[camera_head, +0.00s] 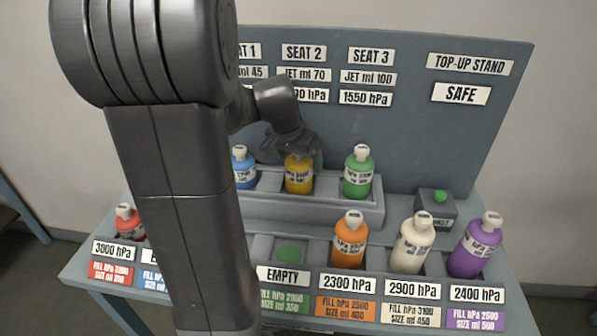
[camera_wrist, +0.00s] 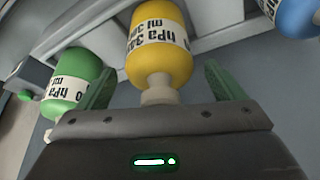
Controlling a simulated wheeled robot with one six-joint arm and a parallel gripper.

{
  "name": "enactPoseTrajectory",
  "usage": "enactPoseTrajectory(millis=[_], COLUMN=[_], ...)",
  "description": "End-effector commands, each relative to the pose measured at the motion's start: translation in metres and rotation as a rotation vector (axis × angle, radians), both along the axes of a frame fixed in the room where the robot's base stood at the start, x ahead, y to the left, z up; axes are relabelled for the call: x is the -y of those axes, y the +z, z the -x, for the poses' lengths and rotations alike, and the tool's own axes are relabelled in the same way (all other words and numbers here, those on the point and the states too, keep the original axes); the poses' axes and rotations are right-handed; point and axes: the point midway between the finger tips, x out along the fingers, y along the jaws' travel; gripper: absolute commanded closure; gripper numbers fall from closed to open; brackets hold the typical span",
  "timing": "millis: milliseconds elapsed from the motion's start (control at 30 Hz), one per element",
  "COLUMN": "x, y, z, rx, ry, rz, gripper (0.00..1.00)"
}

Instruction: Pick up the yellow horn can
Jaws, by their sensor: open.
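The yellow can (camera_head: 298,176) stands upright in the middle seat of the raised back rack, under the SEAT 2 signs. In the wrist view the yellow can (camera_wrist: 160,45) lies between my two green fingers, with its pale nozzle close to the gripper body. My gripper (camera_head: 290,155) is at the top of the can and hides its nozzle in the head view. In the wrist view my gripper (camera_wrist: 160,82) is open, with a gap on each side of the can.
A blue can (camera_head: 243,167) and a green can (camera_head: 358,172) flank the yellow one in the same rack (camera_head: 300,214). In the front row stand red (camera_head: 127,221), orange (camera_head: 349,240), cream (camera_head: 411,245) and purple (camera_head: 476,246) cans. A box with a green button (camera_head: 440,197) is at right. The signboard (camera_head: 400,135) rises behind.

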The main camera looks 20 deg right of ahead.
Motion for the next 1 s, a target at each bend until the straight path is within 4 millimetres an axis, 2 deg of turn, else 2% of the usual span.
enactPoseTrajectory(millis=[300,500,600,833,1000], x=[0.002,0.002,0.002,0.002,0.002], y=[-0.006,-0.006,-0.006,-0.003,0.020], z=[-0.001,-0.001,-0.002,-0.002,-0.002], rx=[0.001,0.001,0.001,0.002,0.007], ry=[0.000,0.000,0.000,0.000,0.000], rz=[-0.001,-0.001,0.000,0.001,0.002], gripper=[0.11,0.50,0.65,0.66,0.66])
